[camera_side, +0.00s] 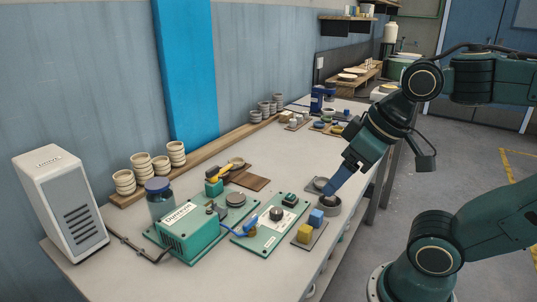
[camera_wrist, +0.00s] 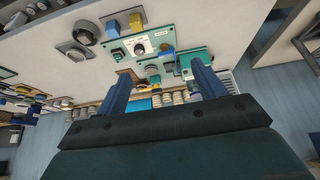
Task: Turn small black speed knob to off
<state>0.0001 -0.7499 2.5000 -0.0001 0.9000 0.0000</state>
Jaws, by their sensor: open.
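A green control panel (camera_side: 262,240) lies on the bench with a small black knob (camera_side: 276,213) on its white label. A larger dark knob (camera_side: 290,200) sits at the panel's far right. In the wrist view the panel (camera_wrist: 150,38) is upside down, with the small black knob (camera_wrist: 139,49) near its middle. My gripper (camera_side: 332,192) has blue fingers and is to the right of the panel, apart from the knob, near a grey round dish (camera_side: 329,208). In the wrist view my gripper (camera_wrist: 161,84) is open with its fingers wide apart and empty.
A green machine box (camera_side: 188,234) and blue-lidded jar (camera_side: 161,200) stand left of the panel. A yellow block (camera_side: 305,233) and blue block (camera_side: 316,217) sit on a grey plate right of it. Stacked cups (camera_side: 141,166) line the back shelf. The bench's middle is mostly clear.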

